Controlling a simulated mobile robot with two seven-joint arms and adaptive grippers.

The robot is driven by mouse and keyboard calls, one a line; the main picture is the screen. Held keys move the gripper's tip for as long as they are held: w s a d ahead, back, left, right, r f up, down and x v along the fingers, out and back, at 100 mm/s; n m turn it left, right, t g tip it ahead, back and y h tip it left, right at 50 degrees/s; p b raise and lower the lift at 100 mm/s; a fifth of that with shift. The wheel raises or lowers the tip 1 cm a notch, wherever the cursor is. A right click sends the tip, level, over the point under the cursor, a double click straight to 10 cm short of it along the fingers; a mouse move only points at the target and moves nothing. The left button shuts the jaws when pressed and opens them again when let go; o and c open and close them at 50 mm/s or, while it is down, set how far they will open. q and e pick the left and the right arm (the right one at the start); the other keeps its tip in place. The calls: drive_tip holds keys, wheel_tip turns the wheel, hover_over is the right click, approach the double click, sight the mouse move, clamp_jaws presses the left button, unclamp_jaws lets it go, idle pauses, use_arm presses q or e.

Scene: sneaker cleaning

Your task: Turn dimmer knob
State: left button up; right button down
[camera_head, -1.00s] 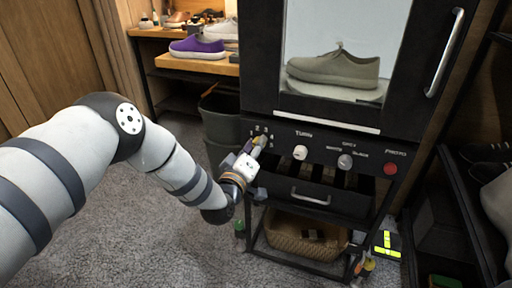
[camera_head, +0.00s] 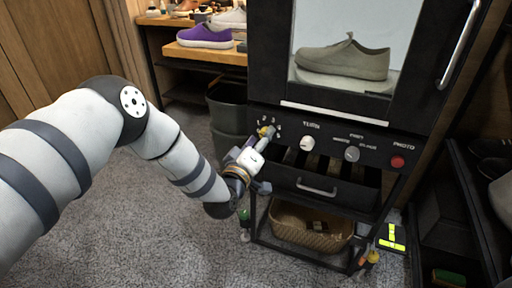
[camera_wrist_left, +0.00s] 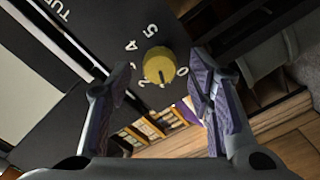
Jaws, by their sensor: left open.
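The dimmer knob (camera_wrist_left: 158,65) is round and yellow on a dark panel, with white digits around it. In the left wrist view its dark pointer line faces the lower side, between the 2 and the 0. In the head view the knob (camera_head: 265,131) is at the panel's left end, partly behind my gripper. My left gripper (camera_wrist_left: 161,85) is open, its two purple-padded fingers apart on either side of the knob and no contact visible. In the head view the left gripper (camera_head: 264,142) is just in front of the panel. My right gripper is not in view.
The panel also has a white knob (camera_head: 307,144), a grey knob (camera_head: 352,154) and a red button (camera_head: 398,162). A grey shoe (camera_head: 345,60) is in the lit cabinet above. An open drawer (camera_head: 318,189) juts out below. A dark bin (camera_head: 228,110) stands left.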

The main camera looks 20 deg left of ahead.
use_arm(q)
drive_tip(key=s, duration=1)
drive_tip(key=shift+s+a, duration=0.2)
drive_tip(key=shift+s, duration=0.15)
drive_tip(key=s+d+f+m+g+h+p, duration=0.1)
drive_tip(key=s+d+f+m+g+p, duration=0.15)
drive_tip(key=s+f+g, duration=0.45)
drive_tip(key=s+d+f+m+g+h+p, duration=0.1)
drive_tip(key=s+f+m+g+p, duration=0.2)
drive_tip(key=s, duration=0.7)
drive_tip(key=s+a+r+m+g+y+p, duration=0.1)
drive_tip(key=s+a+g+p, duration=0.1)
drive_tip(key=s, duration=0.8)
drive_tip(key=s+a+r+m+g+p, duration=0.1)
drive_tip(key=s+g, duration=0.4)
drive_tip(key=s, duration=0.6)
drive_tip(key=s+a+r+m+g+y+p, duration=0.1)
drive_tip(key=s+a+m+g+p, duration=0.1)
drive_tip(key=s, duration=0.9)
drive_tip(key=shift+a+g+y+p, duration=0.3)
drive_tip(key=shift+a+g+p, duration=0.2)
drive_tip(key=shift+g, duration=0.3)
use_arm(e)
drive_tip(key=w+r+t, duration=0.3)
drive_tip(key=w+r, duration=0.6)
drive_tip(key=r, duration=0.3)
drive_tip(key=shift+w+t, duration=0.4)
